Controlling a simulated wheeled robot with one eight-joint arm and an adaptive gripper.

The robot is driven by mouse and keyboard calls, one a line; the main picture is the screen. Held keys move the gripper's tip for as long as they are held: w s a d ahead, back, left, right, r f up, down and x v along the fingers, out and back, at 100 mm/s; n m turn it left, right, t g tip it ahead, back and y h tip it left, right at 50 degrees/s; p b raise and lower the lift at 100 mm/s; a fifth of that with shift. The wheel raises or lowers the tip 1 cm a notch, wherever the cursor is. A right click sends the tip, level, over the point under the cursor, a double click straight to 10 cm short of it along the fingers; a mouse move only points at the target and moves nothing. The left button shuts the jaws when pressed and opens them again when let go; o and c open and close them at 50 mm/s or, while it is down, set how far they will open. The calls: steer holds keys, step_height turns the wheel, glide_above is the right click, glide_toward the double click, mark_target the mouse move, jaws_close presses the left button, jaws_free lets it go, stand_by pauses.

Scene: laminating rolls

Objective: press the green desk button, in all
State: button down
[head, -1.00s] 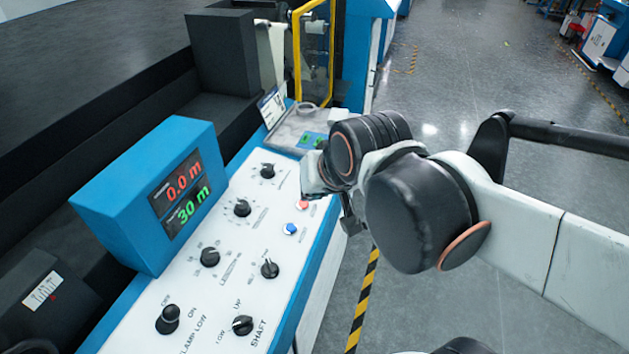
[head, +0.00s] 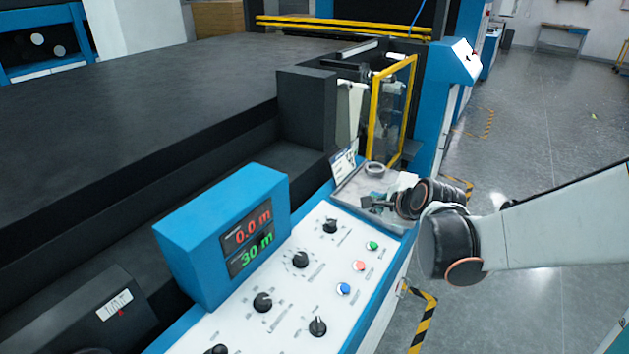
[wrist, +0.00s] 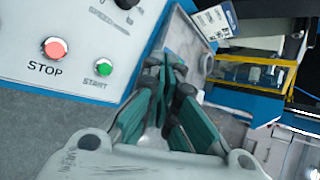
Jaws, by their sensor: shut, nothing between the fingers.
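The green button (head: 372,245) sits on the white sloped control panel (head: 330,262), above the red button and the blue button in the head view. In the wrist view the green button (wrist: 103,67) is labelled START and lies left of my fingers. My gripper (head: 368,203) is over the grey tray end of the desk, beyond the green button and apart from it. Its teal-padded fingers (wrist: 168,75) are shut with nothing held. In the head view the fingertips are small and partly hidden by the wrist.
The red STOP button (wrist: 54,48) is close beside the green one. A blue button (head: 343,289), several black knobs and a blue display box (head: 215,235) share the desk. A tape ring (head: 375,169) and a label card (head: 344,163) stand near the gripper.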

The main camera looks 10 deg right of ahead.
mark_target(373, 246)
steer(key=m, duration=0.2)
steer(key=d+f+m, duration=0.2)
steer(key=m, duration=0.1)
steer(key=shift+w+d+f+m+t, duration=0.15)
steer(key=shift+w+f+m+t, duration=0.05)
steer(key=shift+w+m+t, duration=0.1)
steer(key=f+b, duration=0.2)
steer(key=f, duration=0.1)
steer(key=f+b, duration=0.2)
steer(key=w+a+f+b, duration=0.1)
steer(key=f+b, duration=0.2)
steer(key=shift+f, duration=0.35)
stand_by(1.2)
steer(key=shift+a+f+b, duration=0.1)
steer(key=shift+f+b, duration=0.3)
